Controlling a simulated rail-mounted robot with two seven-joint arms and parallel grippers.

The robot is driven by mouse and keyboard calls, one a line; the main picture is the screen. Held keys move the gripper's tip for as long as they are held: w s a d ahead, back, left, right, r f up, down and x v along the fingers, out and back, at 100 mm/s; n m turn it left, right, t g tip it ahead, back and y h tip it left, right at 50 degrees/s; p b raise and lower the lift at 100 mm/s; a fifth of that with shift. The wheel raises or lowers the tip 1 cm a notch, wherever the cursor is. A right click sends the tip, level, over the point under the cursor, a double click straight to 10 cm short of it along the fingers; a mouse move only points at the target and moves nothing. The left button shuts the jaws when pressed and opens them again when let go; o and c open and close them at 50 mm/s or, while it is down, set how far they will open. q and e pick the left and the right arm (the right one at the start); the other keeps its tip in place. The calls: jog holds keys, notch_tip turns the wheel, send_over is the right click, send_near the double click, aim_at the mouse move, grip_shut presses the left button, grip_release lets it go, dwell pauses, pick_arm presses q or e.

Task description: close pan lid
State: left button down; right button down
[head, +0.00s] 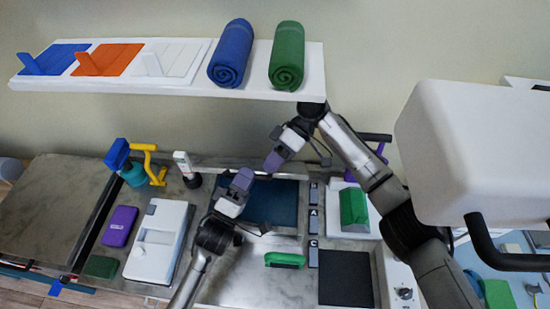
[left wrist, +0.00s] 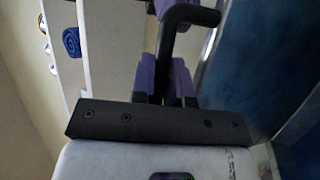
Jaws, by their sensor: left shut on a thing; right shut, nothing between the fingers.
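My left gripper (head: 243,180) is shut at the upper left edge of a dark blue rectangular surface (head: 275,203) set in the counter. In the left wrist view its purple fingers (left wrist: 168,85) are closed on a bent black handle (left wrist: 178,25), and a blue surface (left wrist: 250,55) stands at the right. I cannot tell whether the blue surface is the pan or its lid. My right gripper (head: 271,163) is shut and empty, above and right of the left one, just behind the blue surface.
A wall shelf (head: 200,87) with rolled towels hangs above the grippers. A large white box (head: 465,140) with a black handle fills the right. A white case (head: 157,245), spray bottle (head: 132,172), green-handled item (head: 284,260) and black pad (head: 345,280) occupy the counter.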

jog(key=shift+s+a+f, duration=0.1)
jog(key=shift+s+f, duration=0.55)
jog(key=shift+s, duration=0.05)
pick_arm(q)
jog(key=shift+r, duration=0.15)
jog(key=shift+w, duration=0.1)
pick_arm(e)
jog(key=shift+f, duration=0.1)
pick_arm(q)
jog(key=c, duration=1.1)
grip_release()
jog(key=shift+c, duration=0.2)
pick_arm(e)
jog(key=shift+t, duration=0.3)
jog(key=shift+w+r, duration=0.1)
jog(key=shift+r, duration=0.1)
